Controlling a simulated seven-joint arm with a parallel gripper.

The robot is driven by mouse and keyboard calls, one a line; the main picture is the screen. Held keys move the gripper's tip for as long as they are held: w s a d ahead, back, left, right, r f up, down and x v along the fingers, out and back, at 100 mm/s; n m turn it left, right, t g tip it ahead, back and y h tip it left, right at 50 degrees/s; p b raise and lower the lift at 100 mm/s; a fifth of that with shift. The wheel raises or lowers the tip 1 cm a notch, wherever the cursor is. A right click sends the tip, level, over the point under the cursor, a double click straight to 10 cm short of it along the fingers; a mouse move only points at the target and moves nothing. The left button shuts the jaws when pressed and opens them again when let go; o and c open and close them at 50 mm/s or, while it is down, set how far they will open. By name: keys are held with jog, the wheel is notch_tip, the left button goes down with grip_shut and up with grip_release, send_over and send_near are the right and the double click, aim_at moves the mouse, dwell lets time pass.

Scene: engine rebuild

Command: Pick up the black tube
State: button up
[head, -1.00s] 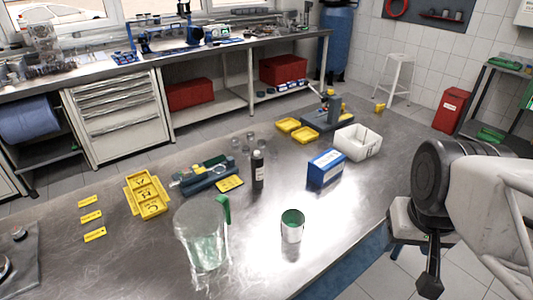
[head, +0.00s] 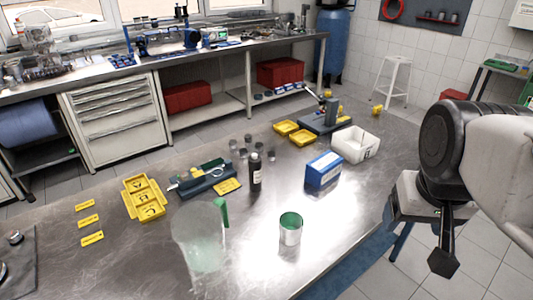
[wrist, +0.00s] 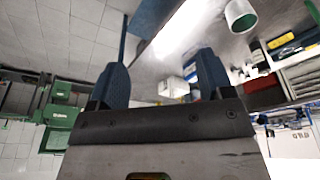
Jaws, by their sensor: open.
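The likeliest black tube is a slim black bottle (head: 255,172) with a pale label. It stands upright near the middle of the steel workbench in the head view. In the head view my arm is at the right, beyond the bench's right edge, well away from the bottle.
A green-lined metal cup (head: 290,229), a clear jug (head: 198,245) and a blue box (head: 323,169) stand around the bottle. Yellow trays (head: 145,198), a blue tool holder (head: 206,178) and a white bin (head: 355,144) are also on the bench (head: 120,255).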

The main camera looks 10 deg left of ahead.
jog(key=w+a+t+h, duration=0.1)
jog(key=w+a+t, duration=0.15)
jog(key=w, duration=0.95)
jog(key=n+t+y, duration=0.5)
jog(key=n+y, duration=0.3)
jog(key=y, duration=0.1)
send_over(258, 168)
jog(key=s+d, duration=0.2)
jog(key=f, duration=0.1)
jog(key=shift+t+y, duration=0.25)
jog(key=shift+y, duration=0.05)
jog(key=f, duration=1.7)
jog(key=shift+a, duration=0.2)
jog(key=shift+w+a, duration=0.1)
jog(key=shift+w, duration=0.05)
jog(key=shift+x, duration=2.35)
